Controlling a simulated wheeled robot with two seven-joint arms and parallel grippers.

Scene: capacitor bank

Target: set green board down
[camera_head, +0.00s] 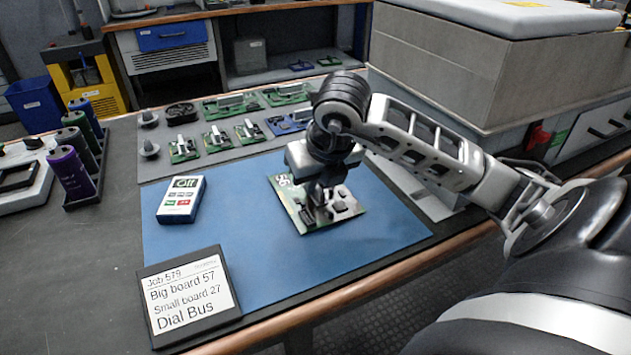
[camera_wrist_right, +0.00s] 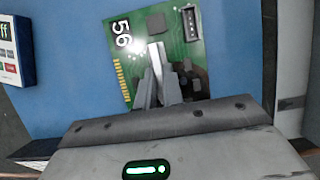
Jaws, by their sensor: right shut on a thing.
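The green board (camera_head: 345,212) is over the right part of the blue mat (camera_head: 270,270), below my right gripper. In the right wrist view the green board (camera_wrist_right: 188,48) shows a white "56", dark chips and a gold edge connector. My right gripper (camera_head: 318,195) is shut on a part standing up from the board's middle; its fingers also show in the right wrist view (camera_wrist_right: 158,75). The board looks flat and on or very near the mat; I cannot tell if it touches. My left gripper is not in view.
A white and blue meter (camera_head: 181,199) reading "Off" sits on the mat. A job card (camera_head: 187,294) lies at the front left. Several green boards (camera_head: 215,137) lie on the grey area behind. A large grey box (camera_head: 470,65) is at right.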

